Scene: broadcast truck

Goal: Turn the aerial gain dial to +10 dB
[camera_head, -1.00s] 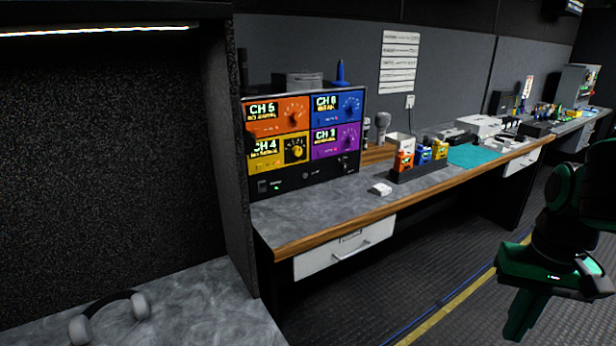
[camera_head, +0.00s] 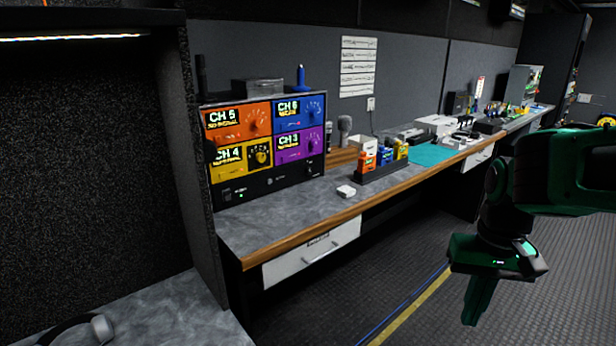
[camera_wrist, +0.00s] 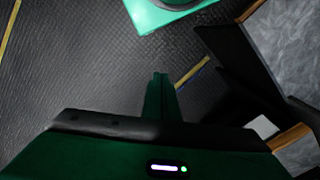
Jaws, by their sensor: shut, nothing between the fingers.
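A rack unit (camera_head: 262,190) with coloured channel panels stands on the left end of the long desk. Its panels are orange CH 5 (camera_head: 237,121), blue CH 6 (camera_head: 300,112), yellow CH 4 (camera_head: 236,157) and purple CH 3 (camera_head: 298,147), each with a dial. The yellow panel's dial (camera_head: 261,155) has a dark face. No panel can be read as aerial gain, and the dial markings are too small to read. My gripper (camera_head: 472,318) hangs at the right over the floor, well away from the unit. It is shut and empty, and its fingers show in the wrist view (camera_wrist: 160,82).
The desk (camera_head: 300,215) has a white drawer (camera_head: 312,250) below. A dark holder (camera_head: 382,172) with coloured items, a small white block (camera_head: 346,191) and a teal mat (camera_head: 432,154) lie on it. A dark partition (camera_head: 200,200) stands left. Headphones (camera_head: 102,328) lie front left. Floor is open.

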